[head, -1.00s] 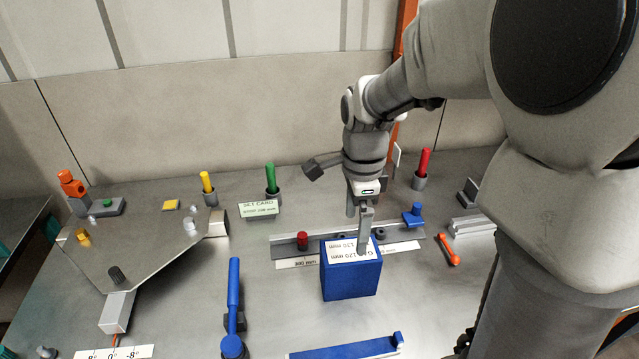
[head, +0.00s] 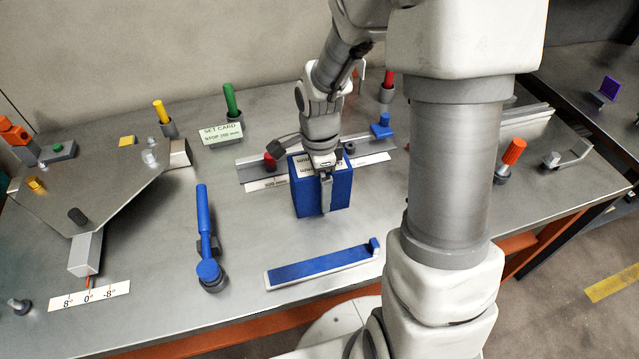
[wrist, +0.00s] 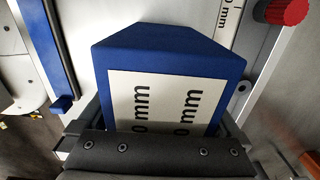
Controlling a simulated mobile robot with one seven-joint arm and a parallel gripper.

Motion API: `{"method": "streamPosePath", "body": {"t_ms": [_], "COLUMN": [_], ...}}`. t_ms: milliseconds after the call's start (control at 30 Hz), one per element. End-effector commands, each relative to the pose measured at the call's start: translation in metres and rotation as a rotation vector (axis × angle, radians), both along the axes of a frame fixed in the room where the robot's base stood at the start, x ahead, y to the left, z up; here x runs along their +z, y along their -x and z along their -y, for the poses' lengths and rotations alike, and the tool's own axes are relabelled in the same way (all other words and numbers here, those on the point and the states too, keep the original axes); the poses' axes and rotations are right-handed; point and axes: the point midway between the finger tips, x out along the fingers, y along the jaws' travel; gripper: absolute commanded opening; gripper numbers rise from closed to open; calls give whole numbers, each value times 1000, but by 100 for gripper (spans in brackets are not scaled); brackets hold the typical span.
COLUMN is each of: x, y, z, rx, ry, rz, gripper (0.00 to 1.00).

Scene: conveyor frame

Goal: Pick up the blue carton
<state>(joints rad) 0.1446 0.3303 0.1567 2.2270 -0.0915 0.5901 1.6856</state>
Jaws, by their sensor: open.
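The blue carton (head: 304,196) stands upright on the metal table near the middle of the head view, with a white label on top. It fills the middle of the wrist view (wrist: 170,48), where the label's printed "mm" text shows. My gripper (head: 325,190) is over the carton from above, its jaws open. One finger hangs down in front of the carton's near face; the other is hidden in the head view. In the wrist view the fingers of my gripper (wrist: 160,128) lie on either side of the carton; contact cannot be told.
A metal rail (head: 250,173) with a red knob (head: 270,160) and a blue stop (head: 381,126) runs close behind the carton. A blue-handled lever (head: 204,225) stands to the left and a blue bar (head: 318,266) lies in front. Bare table separates them from the carton.

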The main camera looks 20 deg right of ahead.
Motion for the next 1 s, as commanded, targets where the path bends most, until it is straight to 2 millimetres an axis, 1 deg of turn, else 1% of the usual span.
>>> {"method": "streamPosePath", "body": {"t_ms": [67, 267, 300, 367, 500, 567, 600, 667, 867, 1000], "x": [-5, -5, -5, -4, -4, -4, -4, -4, -4, 1], "y": [0, 0, 0, 0, 0, 0, 0, 0, 0, -1], "z": [0, 0, 0, 0, 0, 0, 0, 0, 0, 0], "rx": [0, -1, -1, -1, -1, -1, -1, -1, -1, -1], "ry": [0, 0, 0, 0, 0, 0, 0, 0, 0, 0], "rz": [-1, 0, 0, 0, 0, 0, 0, 0, 1, 3], "gripper": [100, 100, 96, 86, 60, 50, 42, 32, 32, 32]}}
